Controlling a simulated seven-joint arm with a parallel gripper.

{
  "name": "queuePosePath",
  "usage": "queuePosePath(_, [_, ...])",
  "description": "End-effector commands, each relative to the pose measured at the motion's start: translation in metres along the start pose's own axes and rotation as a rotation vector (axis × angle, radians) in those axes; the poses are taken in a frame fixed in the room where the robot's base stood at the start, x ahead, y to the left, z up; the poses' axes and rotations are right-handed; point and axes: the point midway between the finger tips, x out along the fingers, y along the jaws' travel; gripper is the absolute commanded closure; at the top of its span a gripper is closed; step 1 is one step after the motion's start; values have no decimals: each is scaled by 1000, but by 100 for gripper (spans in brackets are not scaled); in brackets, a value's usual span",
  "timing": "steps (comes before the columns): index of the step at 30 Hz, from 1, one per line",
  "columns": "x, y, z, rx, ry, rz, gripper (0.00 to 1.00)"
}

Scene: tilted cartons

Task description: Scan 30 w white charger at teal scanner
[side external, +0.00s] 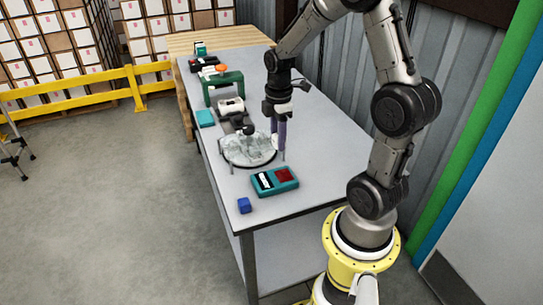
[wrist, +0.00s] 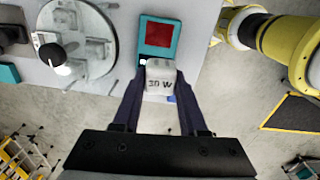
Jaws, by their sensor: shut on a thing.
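The white charger (wrist: 160,82) marked "30 W" is between the fingertips of my gripper (wrist: 160,90) in the wrist view, its lettered face toward the camera. My gripper is shut on it. In the side view my gripper (side external: 279,150) points down over the table beside the round tray; the charger cannot be made out there. The teal scanner (wrist: 159,35) with a red window lies just beyond the charger in the wrist view, partly covered by it. In the side view the scanner (side external: 275,181) lies flat near the table's front end, nearer the camera than my gripper.
A round tray (side external: 231,161) with pale clear-looking items stands left of my gripper; whitish blocks show on it in the wrist view. A blue cube (side external: 244,205) lies near the front edge. A teal block (side external: 205,117) and a green arch (side external: 222,84) stand farther back.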

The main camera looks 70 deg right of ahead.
Motion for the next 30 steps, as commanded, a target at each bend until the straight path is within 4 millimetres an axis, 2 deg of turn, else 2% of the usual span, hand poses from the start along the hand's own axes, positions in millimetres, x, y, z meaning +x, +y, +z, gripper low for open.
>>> queuePosePath(3, [2,7,16,54,-1,-4,100])
queuePosePath(6, [5,7,22,70,-1,-7,100])
queuePosePath(11, [13,6,22,73,-2,-10,100])
queuePosePath(30, [70,5,22,72,-2,-10,100])
